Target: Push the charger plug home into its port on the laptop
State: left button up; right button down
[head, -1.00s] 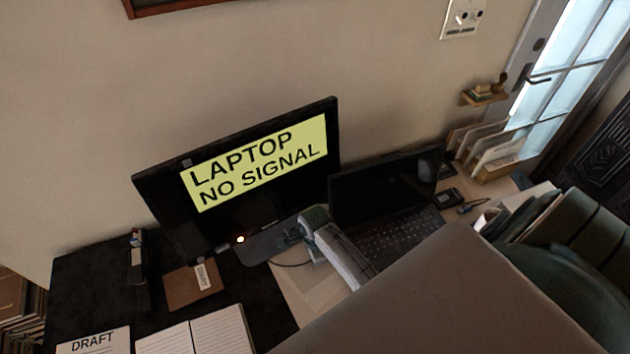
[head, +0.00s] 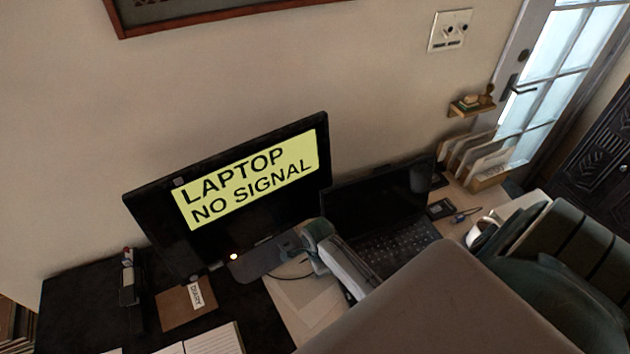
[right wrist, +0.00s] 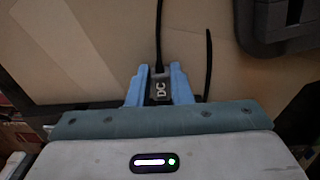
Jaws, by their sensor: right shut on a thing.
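The open laptop (head: 375,203) stands on the desk with a dark screen. Its keyboard (head: 385,250) is partly covered by my right arm. My right gripper (head: 298,247) is beside the laptop's left side in the head view. The plug's cable (right wrist: 159,35) runs straight away from the gripper. The laptop's port is hidden, and I cannot tell whether the plug touches the laptop. My left gripper is in neither view.
A monitor (head: 235,170) reading "LAPTOP NO SIGNAL" stands left of the laptop, its dark base (head: 258,262) close to my right gripper. A brown diary (head: 185,305) lies in front. A file rack (head: 485,175) and a white mug (head: 480,232) stand at the right.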

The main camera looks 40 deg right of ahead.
jog(key=shift+s+d, duration=0.1)
jog(key=shift+d, duration=0.3)
jog(key=c, duration=1.2)
grip_release()
jog(key=shift+c, duration=0.2)
jog(key=shift+r, duration=0.15)
notch_tip(320, 180, up, 10)
jog(key=b, duration=0.2)
jog(key=shift+r, duration=0.25)
